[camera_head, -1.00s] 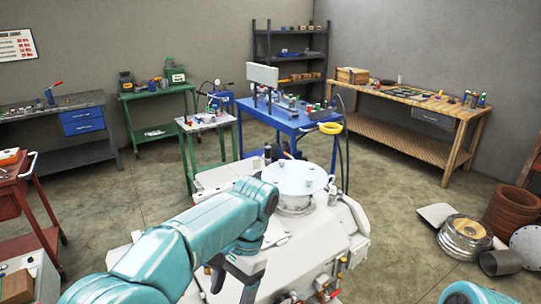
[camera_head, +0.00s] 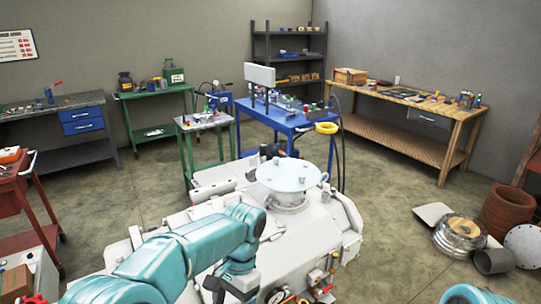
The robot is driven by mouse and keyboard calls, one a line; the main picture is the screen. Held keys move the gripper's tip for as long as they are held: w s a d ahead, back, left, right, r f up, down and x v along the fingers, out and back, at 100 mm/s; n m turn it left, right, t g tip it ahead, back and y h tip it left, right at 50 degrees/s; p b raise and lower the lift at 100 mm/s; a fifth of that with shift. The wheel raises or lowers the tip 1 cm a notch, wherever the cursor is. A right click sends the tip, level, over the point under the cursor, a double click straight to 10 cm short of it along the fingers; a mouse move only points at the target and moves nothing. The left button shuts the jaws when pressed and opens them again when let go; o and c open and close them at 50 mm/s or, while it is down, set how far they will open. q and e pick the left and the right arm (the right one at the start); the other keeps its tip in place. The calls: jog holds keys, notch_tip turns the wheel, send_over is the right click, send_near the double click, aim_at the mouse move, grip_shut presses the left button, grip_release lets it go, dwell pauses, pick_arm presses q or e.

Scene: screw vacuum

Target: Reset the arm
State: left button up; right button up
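My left arm comes in from the lower left over the white machine (camera_head: 310,236). My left gripper (camera_head: 232,288) is dark and points down at the machine's near left side; its fingertips are not clear, so I cannot tell if it is open or shut. The machine's round pale top plate (camera_head: 288,176) carries several small upright bolts and stands apart from my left arm. Only a teal link of my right arm shows at the bottom right corner; its gripper is out of view.
A blue table (camera_head: 262,112) with devices stands behind the machine, beside a small green table (camera_head: 202,124). A wooden workbench (camera_head: 440,106) is at the right. A red cart (camera_head: 12,190) is at the left. Metal parts and a pipe (camera_head: 496,261) lie on the floor at right.

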pick_arm(q)
jog(key=s+f+n+h, duration=0.1)
jog(key=s+f+h, duration=0.15)
jog(key=f, duration=0.65)
jog(key=s+f+n+h, duration=0.1)
jog(key=s+f+n, duration=0.15)
jog(key=f, duration=0.65)
jog(key=s+a+f+n+t+h, duration=0.1)
jog(key=s+a+f+n+t, duration=0.1)
jog(key=s, duration=0.5)
jog(key=s+a+f+n+t+h, duration=0.1)
jog(key=s+f+n, duration=0.3)
jog(key=s+f, duration=0.2)
jog(key=s, duration=0.2)
jog(key=shift+s+a+f+t, duration=0.25)
jog(key=shift+s+a+t, duration=0.05)
jog(key=shift+a+t, duration=0.1)
jog(key=shift+w, duration=0.1)
